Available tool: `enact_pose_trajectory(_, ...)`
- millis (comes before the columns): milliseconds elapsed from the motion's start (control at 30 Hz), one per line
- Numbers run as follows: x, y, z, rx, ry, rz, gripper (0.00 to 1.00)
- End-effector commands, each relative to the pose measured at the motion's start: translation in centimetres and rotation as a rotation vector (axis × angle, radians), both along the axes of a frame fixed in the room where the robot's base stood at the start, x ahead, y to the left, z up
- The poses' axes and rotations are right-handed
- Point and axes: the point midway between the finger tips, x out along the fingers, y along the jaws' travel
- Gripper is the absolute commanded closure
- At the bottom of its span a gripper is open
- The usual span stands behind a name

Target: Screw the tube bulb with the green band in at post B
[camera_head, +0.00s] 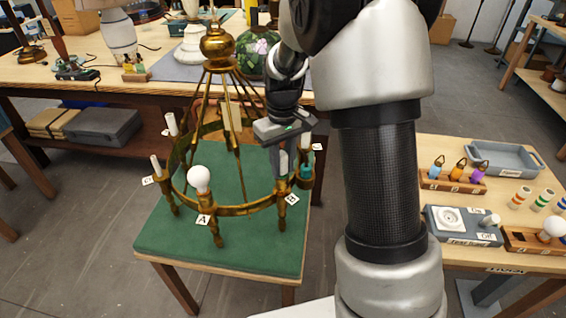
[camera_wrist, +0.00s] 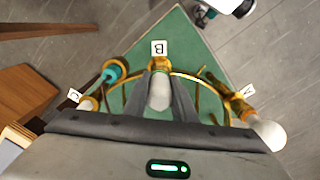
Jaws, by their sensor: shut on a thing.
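The tube bulb with the green band (camera_head: 543,200) stands on the right table between two tubes with other band colours. My gripper (camera_head: 284,158) is at post B of the brass chandelier (camera_head: 245,210), beside the label B (camera_head: 292,198). It is shut on a pale tube bulb (camera_wrist: 159,92), which shows upright between the fingers in the wrist view, in line with the label B (camera_wrist: 159,48). No band shows on this bulb. Its lower end and the socket are hidden, so I cannot tell whether it is seated.
Post A holds a round white bulb (camera_head: 199,179). A post with a teal collar (camera_wrist: 113,70) is close to my gripper. The right table holds a grey tester box (camera_head: 460,236), a blue-grey tray (camera_head: 500,158) and a wooden rack of coloured bulbs (camera_head: 455,187). A green-topped table (camera_head: 170,240) carries the chandelier.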

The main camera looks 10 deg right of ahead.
Motion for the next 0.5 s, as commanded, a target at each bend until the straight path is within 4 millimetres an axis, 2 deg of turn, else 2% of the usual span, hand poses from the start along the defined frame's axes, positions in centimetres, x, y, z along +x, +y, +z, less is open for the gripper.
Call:
enact_pose_trajectory(267, 0.09, 0.07, 0.14, 0.001, -0.003, -0.029, 0.99)
enact_pose_trajectory(367, 0.06, 0.13, 0.25, 0.000, -0.002, -0.166, 0.99)
enact_pose_trajectory(500, 0.08, 0.24, 0.28, -0.001, -0.002, -0.436, 0.99)
